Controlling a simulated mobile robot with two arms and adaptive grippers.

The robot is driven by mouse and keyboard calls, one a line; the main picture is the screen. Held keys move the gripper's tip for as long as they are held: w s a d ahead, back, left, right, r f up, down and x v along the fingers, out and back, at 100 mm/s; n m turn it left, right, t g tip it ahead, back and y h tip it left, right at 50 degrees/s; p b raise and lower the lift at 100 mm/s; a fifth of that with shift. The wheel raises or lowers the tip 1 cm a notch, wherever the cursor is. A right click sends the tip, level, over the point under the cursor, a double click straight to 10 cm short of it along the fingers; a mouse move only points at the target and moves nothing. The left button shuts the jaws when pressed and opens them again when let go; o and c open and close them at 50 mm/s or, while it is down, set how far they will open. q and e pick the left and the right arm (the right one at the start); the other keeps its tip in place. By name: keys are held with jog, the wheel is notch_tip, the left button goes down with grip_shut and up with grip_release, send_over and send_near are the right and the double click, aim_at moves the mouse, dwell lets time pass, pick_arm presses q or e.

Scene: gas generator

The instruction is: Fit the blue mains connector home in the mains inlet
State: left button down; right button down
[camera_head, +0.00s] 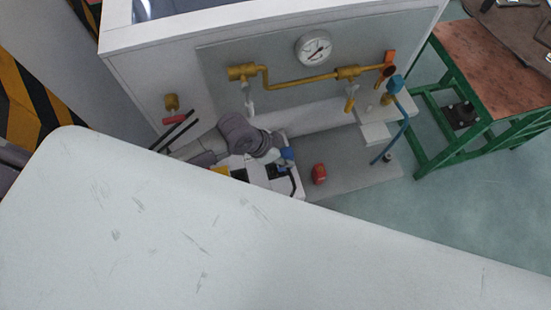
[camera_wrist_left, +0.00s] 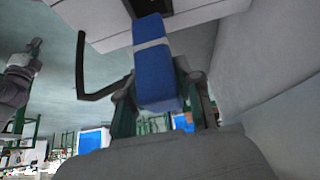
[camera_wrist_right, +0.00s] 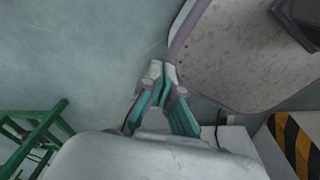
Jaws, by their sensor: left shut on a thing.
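The blue mains connector (camera_wrist_left: 155,62) is between the fingers of my left gripper (camera_wrist_left: 160,98), which is shut on it. A pale band crosses it. Its far end is at a white housing (camera_wrist_left: 195,14) with a dark opening, probably the mains inlet (camera_wrist_left: 178,4); I cannot tell how deep it sits. In the head view the blue connector (camera_head: 288,154) shows small beside my left gripper (camera_head: 280,158), above a white unit (camera_head: 258,188) with dark openings. My right gripper (camera_wrist_right: 162,72) shows in the right wrist view, empty, its fingertips nearly together.
A black cable or bar (camera_wrist_left: 82,68) stands beside the connector. A red object (camera_head: 319,173) lies right of the white unit. Yellow pipework (camera_head: 305,83) with a gauge (camera_head: 313,49) is behind. A blue hose (camera_head: 405,122) hangs at right. A large pale surface (camera_head: 150,230) hides much of the foreground.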

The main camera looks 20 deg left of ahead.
pick_arm(q)
jog(key=shift+s+a+f, duration=0.3)
jog(key=shift+a+f, duration=0.05)
jog(key=shift+a, duration=0.35)
jog(key=shift+a+f, duration=0.2)
jog(key=shift+a, duration=0.05)
jog(key=shift+f, duration=0.25)
notch_tip(320, 180, down, 4)
jog(key=shift+r+p, duration=0.15)
jog(key=shift+p, duration=0.15)
pick_arm(e)
jog(key=shift+s+a+r, duration=0.3)
jog(key=shift+s+a, duration=0.2)
jog(key=shift+a, duration=0.2)
jog(key=shift+d, duration=0.1)
pick_arm(q)
jog(key=shift+f, duration=0.2)
jog(key=c, duration=0.8)
grip_release()
jog(key=shift+s, duration=0.1)
jog(key=shift+o, duration=0.2)
jog(key=shift+r, duration=0.1)
pick_arm(e)
jog(key=shift+w+f, duration=0.1)
